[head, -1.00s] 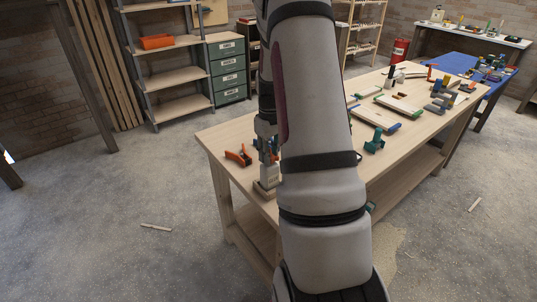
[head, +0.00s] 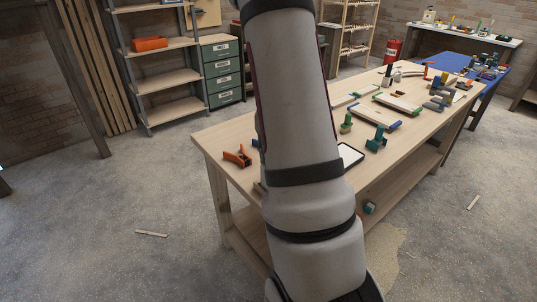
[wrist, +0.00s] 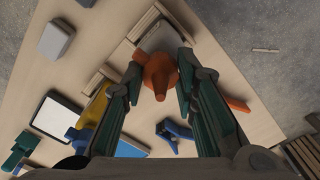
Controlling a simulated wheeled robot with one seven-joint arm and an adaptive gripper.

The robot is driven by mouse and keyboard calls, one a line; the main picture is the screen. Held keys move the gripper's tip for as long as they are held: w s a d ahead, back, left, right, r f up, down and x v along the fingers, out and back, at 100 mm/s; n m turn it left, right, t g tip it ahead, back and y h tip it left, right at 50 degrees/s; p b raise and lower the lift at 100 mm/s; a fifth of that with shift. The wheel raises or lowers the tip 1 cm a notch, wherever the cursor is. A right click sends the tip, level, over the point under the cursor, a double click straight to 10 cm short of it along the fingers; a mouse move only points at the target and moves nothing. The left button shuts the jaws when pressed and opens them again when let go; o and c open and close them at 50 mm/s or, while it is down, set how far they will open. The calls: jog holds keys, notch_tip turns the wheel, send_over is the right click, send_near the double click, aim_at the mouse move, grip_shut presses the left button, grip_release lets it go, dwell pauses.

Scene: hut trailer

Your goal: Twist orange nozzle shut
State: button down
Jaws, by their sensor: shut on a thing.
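The orange nozzle (wrist: 160,75) shows in the middle of the wrist view, pointing toward the camera. It sits on a pale bottle (wrist: 165,38), mostly seen from above and partly covered by the nozzle and fingers. My gripper (wrist: 160,66) is shut on the nozzle, with one green-padded finger on each side. In the head view my arm hides the gripper, the nozzle and the bottle. I cannot tell how far the nozzle is turned.
Close by are an orange clamp (head: 238,156), a blue clamp (wrist: 175,131), a yellow object (wrist: 95,110) and a white-faced tablet (wrist: 60,115). More clamps and boards lie farther along the bench.

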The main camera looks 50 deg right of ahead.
jog(key=shift+m, duration=0.7)
jog(key=c, duration=1.3)
grip_release()
jog(key=shift+r, duration=0.1)
notch_tip(320, 180, up, 12)
jog(key=shift+f, duration=0.1)
